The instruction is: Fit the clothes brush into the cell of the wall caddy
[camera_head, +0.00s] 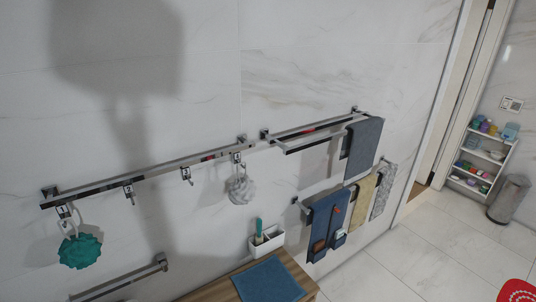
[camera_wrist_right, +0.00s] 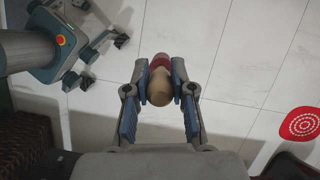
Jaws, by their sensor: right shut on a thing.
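My right gripper (camera_wrist_right: 160,84) is shut on the clothes brush (camera_wrist_right: 160,88) in the right wrist view. Its tan, rounded end faces the camera and a dark red part shows beyond. The rest of the brush is hidden behind that end. Pale floor tiles lie beyond the brush. In the head view, the white wall caddy (camera_head: 268,248) is at the wall, by the back edge of a wooden top. A green-handled item (camera_head: 259,228) stands in its left part; the right part looks empty. Neither gripper shows in the head view, and my left gripper is in neither view.
A blue cloth (camera_head: 268,281) lies on the wooden top (camera_head: 222,291) in front of the caddy. Towels (camera_head: 364,142) hang from rails to the right. A hook rail (camera_head: 150,172) holds a teal puff (camera_head: 80,250) and a white puff (camera_head: 241,189).

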